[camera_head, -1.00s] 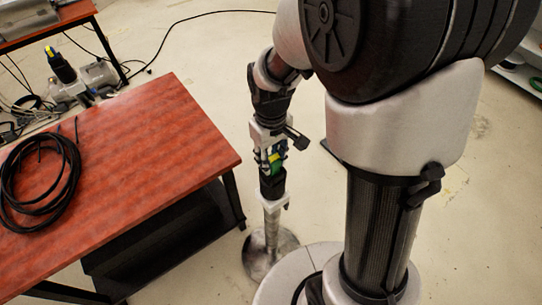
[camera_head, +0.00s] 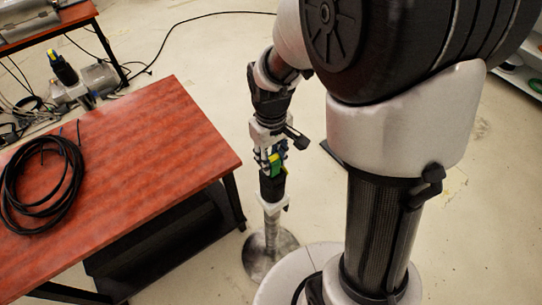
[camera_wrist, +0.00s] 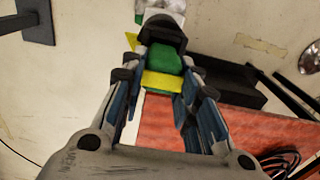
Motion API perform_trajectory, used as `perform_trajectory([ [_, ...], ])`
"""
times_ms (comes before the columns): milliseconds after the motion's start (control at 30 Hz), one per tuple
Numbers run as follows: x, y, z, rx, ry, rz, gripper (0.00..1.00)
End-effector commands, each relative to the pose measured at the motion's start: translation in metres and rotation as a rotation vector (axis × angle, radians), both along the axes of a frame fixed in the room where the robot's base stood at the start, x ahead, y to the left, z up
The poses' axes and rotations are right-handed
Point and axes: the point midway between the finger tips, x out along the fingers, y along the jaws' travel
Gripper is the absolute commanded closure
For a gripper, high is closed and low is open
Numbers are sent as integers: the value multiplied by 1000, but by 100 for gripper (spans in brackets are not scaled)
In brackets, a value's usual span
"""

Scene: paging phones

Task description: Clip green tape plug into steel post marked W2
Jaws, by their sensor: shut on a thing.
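My gripper (camera_wrist: 163,75) is shut on a green plug (camera_wrist: 164,59) with a yellow band (camera_wrist: 163,81); the same plug shows in the head view (camera_head: 278,166). My gripper (camera_head: 272,160) points down above a steel post (camera_head: 271,230) with a round base, beside the red table. A black holder (camera_head: 271,188) with a pale bracket tops this post. In the wrist view a black piece (camera_wrist: 163,33) lies at the plug's far end. I cannot tell whether the plug is inside it or only touching. No W2 mark is readable.
The red table (camera_head: 170,150) is close on the left, with a coiled black cable (camera_head: 40,185) on it. Another black holder with a yellow top (camera_head: 60,65) stands at the back left among cables. Open floor lies behind the post.

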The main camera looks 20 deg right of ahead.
Motion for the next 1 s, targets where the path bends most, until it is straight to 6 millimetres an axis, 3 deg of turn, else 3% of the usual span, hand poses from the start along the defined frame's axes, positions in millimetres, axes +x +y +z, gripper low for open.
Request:
perform_trajectory([
  [1000, 0, 0, -8, 0, 0, 0, 96],
])
